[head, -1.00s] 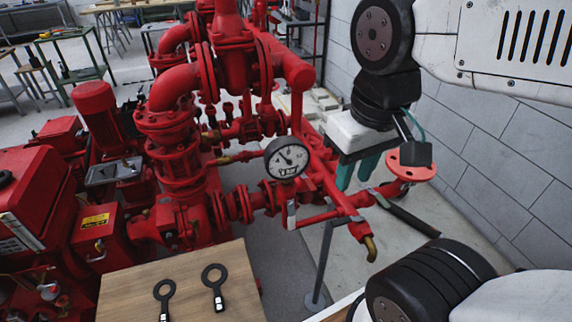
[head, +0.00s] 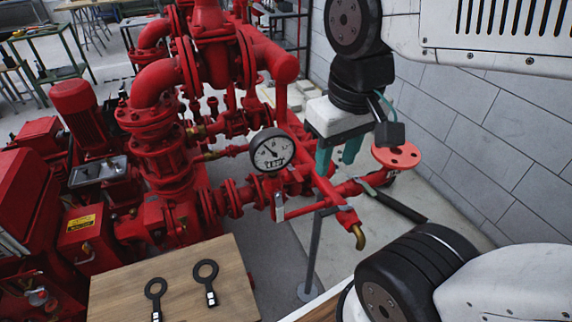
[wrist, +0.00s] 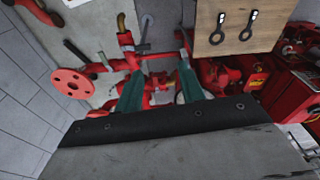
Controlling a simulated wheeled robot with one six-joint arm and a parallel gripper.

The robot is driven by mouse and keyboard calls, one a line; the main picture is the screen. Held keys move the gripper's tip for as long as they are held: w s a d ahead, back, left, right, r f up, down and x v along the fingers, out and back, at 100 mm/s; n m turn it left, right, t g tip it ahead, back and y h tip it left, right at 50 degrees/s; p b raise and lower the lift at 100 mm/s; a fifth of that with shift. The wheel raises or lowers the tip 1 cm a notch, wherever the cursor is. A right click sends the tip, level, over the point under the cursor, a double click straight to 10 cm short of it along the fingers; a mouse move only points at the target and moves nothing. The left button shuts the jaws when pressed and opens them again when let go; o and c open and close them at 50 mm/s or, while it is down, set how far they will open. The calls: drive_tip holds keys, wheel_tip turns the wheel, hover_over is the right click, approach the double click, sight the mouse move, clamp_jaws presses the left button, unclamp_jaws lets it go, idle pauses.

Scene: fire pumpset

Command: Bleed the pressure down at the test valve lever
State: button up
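My gripper (head: 338,158) hangs pointing down over the red pipework, right of the round pressure gauge (head: 272,151). Its two green fingers are apart with nothing between them; in the wrist view the gripper (wrist: 160,88) shows red pipe beyond the gap. A long dark lever (head: 397,204) slants by the red round flange (head: 397,155); the lever also shows in the wrist view (wrist: 80,56), apart from the fingers. A short silver lever (head: 279,207) hangs below the gauge. I cannot tell which lever is the test valve's. A brass spout (head: 359,238) ends the near pipe.
A wooden board (head: 170,275) with two black ring-ended tools (head: 205,280) lies at the front. Red pumps and motors fill the left. A grey post (head: 313,250) stands under the pipe. A block wall (head: 490,150) bounds the right.

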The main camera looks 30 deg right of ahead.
drive_tip(key=w+d+f+m, duration=0.1)
drive_tip(key=w+d+f, duration=0.1)
drive_tip(key=w, duration=0.3)
drive_tip(key=w+d+f, duration=0.2)
drive_tip(key=w+d, duration=0.1)
drive_tip(key=w, duration=0.3)
drive_tip(key=g, duration=0.1)
hover_over(298, 175)
wheel_tip(298, 175, down, 10)
drive_tip(key=shift+w+a+f, duration=0.1)
drive_tip(key=shift+f, duration=0.6)
wheel_tip(298, 175, down, 7)
drive_tip(key=shift+r, duration=0.1)
clamp_jaws()
drive_tip(key=shift+m, duration=0.3)
